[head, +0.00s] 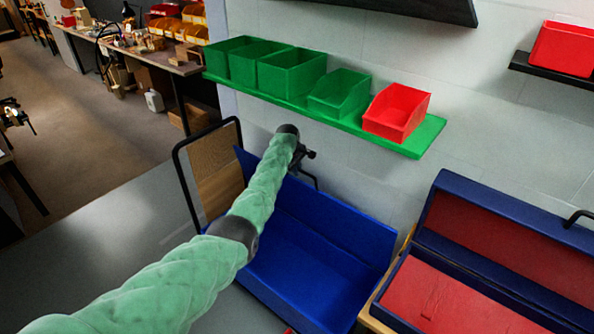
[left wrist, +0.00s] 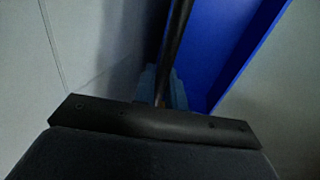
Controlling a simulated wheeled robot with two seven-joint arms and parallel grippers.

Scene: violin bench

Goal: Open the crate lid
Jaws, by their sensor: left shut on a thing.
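The blue crate (head: 300,280) stands on the grey floor or bench top in the lower middle of the head view. Its blue lid panel (head: 330,220) stands raised at the back, near the wall, and the crate's inside is exposed. My left gripper (head: 307,155) is at the lid's upper edge, past the end of my green arm. It is shut on a black bar handle (head: 309,180). The left wrist view shows the dark handle bar (left wrist: 176,45) between the fingers, with the blue panel (left wrist: 225,45) beside it. My arm hides part of the crate's left side. My right gripper is not in view.
An open blue case (head: 460,180) with red lining is at the right. A green shelf (head: 425,135) with green bins and a red bin (head: 397,112) is above the lid. A wooden panel in a black frame (head: 215,175) stands left of the crate.

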